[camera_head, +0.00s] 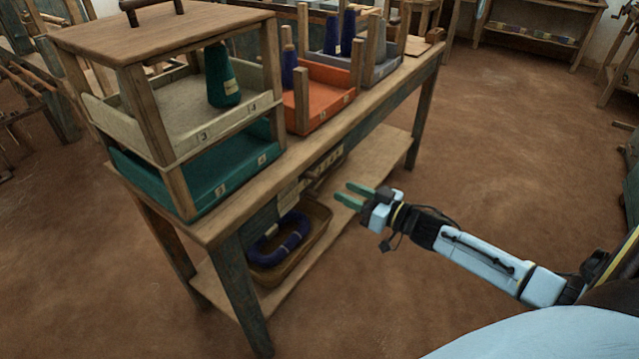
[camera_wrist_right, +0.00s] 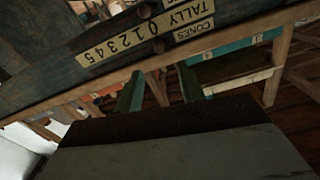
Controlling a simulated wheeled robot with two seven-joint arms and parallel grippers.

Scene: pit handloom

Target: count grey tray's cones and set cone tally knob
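The grey tray (camera_head: 383,72) is on the bench, behind the orange tray. Two dark blue cones (camera_head: 332,36) show in it; wooden posts and the tray wall hide part of its inside. In the right wrist view the cones tally plate (camera_wrist_right: 112,45) on the bench front appears upside down, with digits 0 to 5. A round brown knob (camera_wrist_right: 158,46) is by its edge near the 0 end; its exact setting I cannot tell. My right gripper (camera_head: 354,194) is open and empty in front of the bench, fingers apart and clear of the knob. My left gripper is out of view.
A cream tray (camera_head: 185,127) with a green cone stands above an empty-looking teal tray (camera_head: 205,185) under a wooden top. The orange tray (camera_head: 325,100) holds a blue cone. A basket (camera_head: 300,262) with a blue skein sits on the lower shelf.

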